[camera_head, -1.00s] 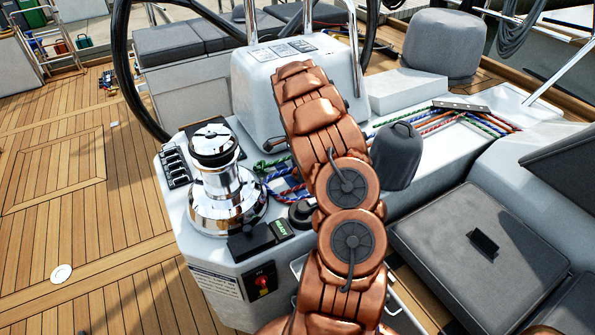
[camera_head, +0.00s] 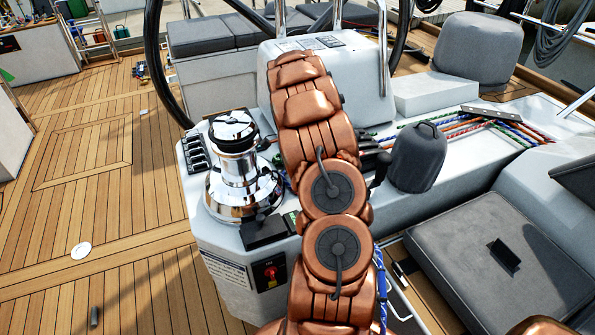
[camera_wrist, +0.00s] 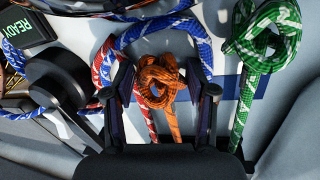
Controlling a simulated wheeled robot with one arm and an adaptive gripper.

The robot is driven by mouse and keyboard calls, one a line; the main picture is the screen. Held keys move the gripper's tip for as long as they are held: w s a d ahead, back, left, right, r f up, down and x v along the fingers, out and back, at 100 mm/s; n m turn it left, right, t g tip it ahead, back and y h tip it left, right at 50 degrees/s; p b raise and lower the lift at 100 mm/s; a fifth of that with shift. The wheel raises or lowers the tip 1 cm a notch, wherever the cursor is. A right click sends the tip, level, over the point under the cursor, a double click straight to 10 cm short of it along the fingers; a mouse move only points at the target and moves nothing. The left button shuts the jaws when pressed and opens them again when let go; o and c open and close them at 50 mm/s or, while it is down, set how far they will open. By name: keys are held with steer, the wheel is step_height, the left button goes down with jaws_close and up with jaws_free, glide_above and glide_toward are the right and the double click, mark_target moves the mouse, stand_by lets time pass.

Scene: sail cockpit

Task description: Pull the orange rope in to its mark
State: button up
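The orange rope (camera_wrist: 158,82) shows in the wrist view, with a knotted loop near the picture's centre and its tail running down toward my gripper. My gripper (camera_wrist: 160,92) is open, with one dark finger on each side of the orange knot and gaps between them. A red-and-white rope (camera_wrist: 106,62) lies close by the left finger. Blue rope (camera_wrist: 160,25) lies around and above the knot. A green rope knot (camera_wrist: 262,38) is to the right. In the head view my arm hides my gripper and the knot. I cannot make out the rope's mark.
A chrome winch (camera_head: 238,170) stands left of my arm on the white console. A grey covered object (camera_head: 417,158) stands right of it, with several coloured ropes (camera_head: 475,127) behind. A red switch (camera_head: 270,272) is on the console's front. The teak deck at left is largely clear.

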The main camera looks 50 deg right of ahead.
steer(key=shift+o, duration=0.5)
steer(key=shift+r, duration=0.1)
step_height(320, 180, up, 12)
steer(key=w+d, duration=0.1)
steer(key=shift+w+d+f, duration=0.2)
steer(key=shift+w+d, duration=0.05)
steer(key=shift+w, duration=0.1)
stand_by(0.3)
